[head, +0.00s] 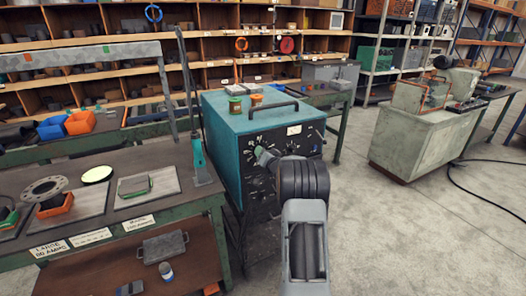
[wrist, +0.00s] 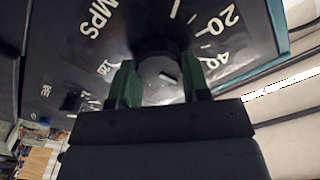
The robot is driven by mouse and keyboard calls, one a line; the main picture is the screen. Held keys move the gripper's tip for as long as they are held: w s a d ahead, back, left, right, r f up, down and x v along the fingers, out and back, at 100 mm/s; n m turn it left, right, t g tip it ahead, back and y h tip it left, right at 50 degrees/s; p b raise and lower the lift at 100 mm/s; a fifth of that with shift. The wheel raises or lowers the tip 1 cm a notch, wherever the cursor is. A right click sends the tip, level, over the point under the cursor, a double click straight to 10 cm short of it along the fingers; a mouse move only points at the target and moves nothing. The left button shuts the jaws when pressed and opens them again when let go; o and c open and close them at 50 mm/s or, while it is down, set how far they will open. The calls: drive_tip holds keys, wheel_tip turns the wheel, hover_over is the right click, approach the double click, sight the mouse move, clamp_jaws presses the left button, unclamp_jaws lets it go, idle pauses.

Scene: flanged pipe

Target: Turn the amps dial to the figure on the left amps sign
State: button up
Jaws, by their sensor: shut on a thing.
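The amps dial (wrist: 160,72) is a dark round knob with a grey face and a small pale mark, on a black panel. Around it the wrist view shows "AMPS" and the figures 20, 40 and apparently 120. My gripper (wrist: 160,82) has its green fingers on both sides of the knob, shut on it. In the head view my gripper (head: 265,157) is at the front panel of the teal welding machine (head: 222,125) and hides most of the dial. The left amps sign (head: 48,249), on the bench's front edge, reads "LARGE" and seemingly "80 AMPS"; the figure is small.
The workbench (head: 195,202) stands left of the machine, with a flange (head: 45,187) and two further signs, the right one (head: 139,223) included.

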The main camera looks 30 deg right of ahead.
drive_tip(key=shift+m+p, duration=0.3)
drive_tip(key=shift+m, duration=0.6)
drive_tip(key=o, duration=0.9)
drive_tip(key=shift+o, duration=0.2)
drive_tip(key=s+a+b, duration=0.1)
drive_tip(key=s+b, duration=0.1)
drive_tip(key=s, duration=1.1)
drive_tip(key=shift+s+a, duration=0.35)
drive_tip(key=shift+a, duration=0.05)
